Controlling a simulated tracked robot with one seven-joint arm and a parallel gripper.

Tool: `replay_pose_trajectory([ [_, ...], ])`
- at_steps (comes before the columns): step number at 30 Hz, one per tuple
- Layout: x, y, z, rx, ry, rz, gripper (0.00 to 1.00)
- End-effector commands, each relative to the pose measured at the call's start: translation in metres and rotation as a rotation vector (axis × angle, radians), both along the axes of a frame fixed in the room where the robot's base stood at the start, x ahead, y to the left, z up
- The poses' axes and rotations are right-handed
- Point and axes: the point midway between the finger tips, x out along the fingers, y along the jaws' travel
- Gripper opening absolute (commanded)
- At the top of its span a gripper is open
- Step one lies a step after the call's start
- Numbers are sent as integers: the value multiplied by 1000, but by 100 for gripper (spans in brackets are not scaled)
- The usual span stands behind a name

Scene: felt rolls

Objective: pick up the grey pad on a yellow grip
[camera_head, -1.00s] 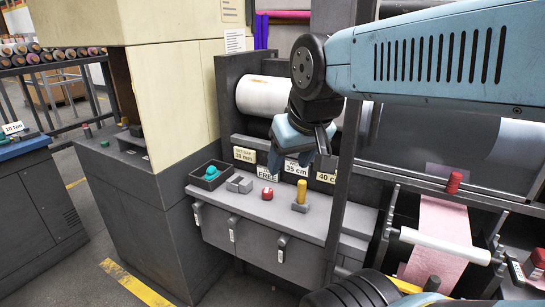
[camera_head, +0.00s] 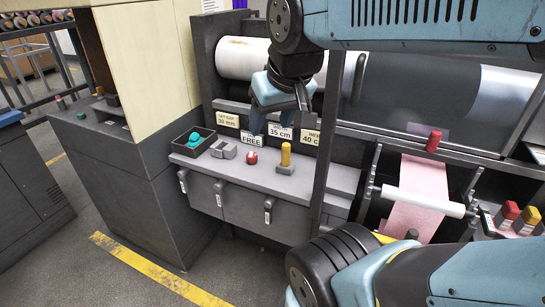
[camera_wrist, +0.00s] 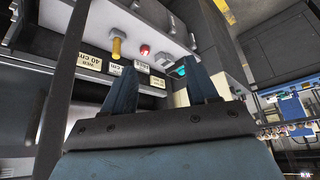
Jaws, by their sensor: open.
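The grey pad (camera_head: 285,169) with its upright yellow grip (camera_head: 285,154) stands on the grey shelf (camera_head: 320,185), near its right part. The yellow grip also shows in the wrist view (camera_wrist: 116,48), upside down, beyond the left fingertip. My gripper (camera_head: 278,118) is open and empty, above and behind the shelf in the picture, up and slightly left of the pad. Its two blue fingers (camera_wrist: 165,80) stand apart in the wrist view with nothing between them. The pad is not touched.
Left of the pad are a red-and-white round thing (camera_head: 251,157), grey blocks (camera_head: 223,150) and a dark tray (camera_head: 178,141) holding a teal thing (camera_head: 194,139). A dark upright post (camera_head: 324,150) stands right of the pad. Label cards (camera_head: 280,132) line the back.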

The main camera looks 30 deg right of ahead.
Motion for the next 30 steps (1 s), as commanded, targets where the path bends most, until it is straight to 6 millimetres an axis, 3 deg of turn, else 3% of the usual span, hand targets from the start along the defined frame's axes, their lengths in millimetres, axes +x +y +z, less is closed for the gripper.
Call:
replay_pose_trajectory([
  [14, 5, -2, 1, 1, 8, -2, 63],
  [20, 35, -13, -1, 5, 63, -14, 63],
  [30, 106, -48, -18, 14, 182, -43, 63],
])
